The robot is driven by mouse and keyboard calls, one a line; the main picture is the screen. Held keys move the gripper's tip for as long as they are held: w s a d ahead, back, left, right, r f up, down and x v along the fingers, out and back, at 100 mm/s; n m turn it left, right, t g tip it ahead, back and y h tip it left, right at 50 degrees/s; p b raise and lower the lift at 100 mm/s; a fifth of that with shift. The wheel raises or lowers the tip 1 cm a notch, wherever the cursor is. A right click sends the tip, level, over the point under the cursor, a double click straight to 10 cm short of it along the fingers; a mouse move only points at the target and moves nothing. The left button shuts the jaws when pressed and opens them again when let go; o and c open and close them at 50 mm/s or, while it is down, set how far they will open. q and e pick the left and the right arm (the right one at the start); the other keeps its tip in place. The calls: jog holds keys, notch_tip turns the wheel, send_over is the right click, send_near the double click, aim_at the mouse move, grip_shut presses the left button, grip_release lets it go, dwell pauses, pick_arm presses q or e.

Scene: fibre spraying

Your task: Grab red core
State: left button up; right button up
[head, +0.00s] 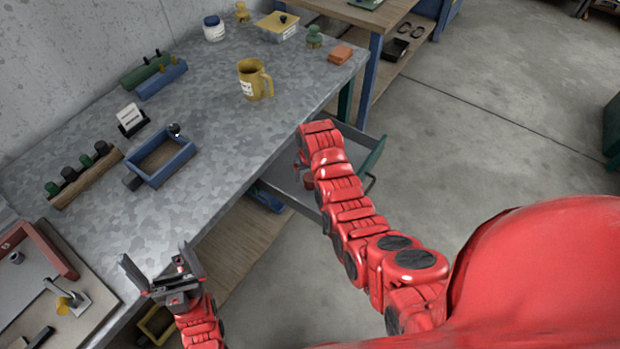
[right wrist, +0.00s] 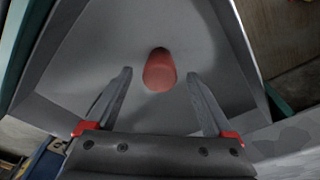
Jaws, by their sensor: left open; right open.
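A red core (right wrist: 160,70), rounded and short, is in the open grey drawer (right wrist: 105,30). In the right wrist view it shows between the two fingers of my right gripper (right wrist: 160,75), with space on both sides. My right gripper is open and points into the drawer; no finger appears to touch the core. In the head view my right arm reaches to the drawer (head: 275,188), and its wrist largely hides the right gripper. My left gripper (head: 157,257) is open and empty near the front edge of the workbench.
The metal workbench (head: 215,130) holds a yellow mug (head: 254,80), a blue open frame (head: 160,158), a rack of dark knobs (head: 82,172) and a red-edged fixture (head: 45,248). The drawer's green front (head: 373,160) sticks out over clear concrete floor (head: 450,130).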

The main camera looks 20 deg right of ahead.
jog(key=shift+w+f, duration=0.2)
jog(key=shift+f, duration=0.85)
grip_shut()
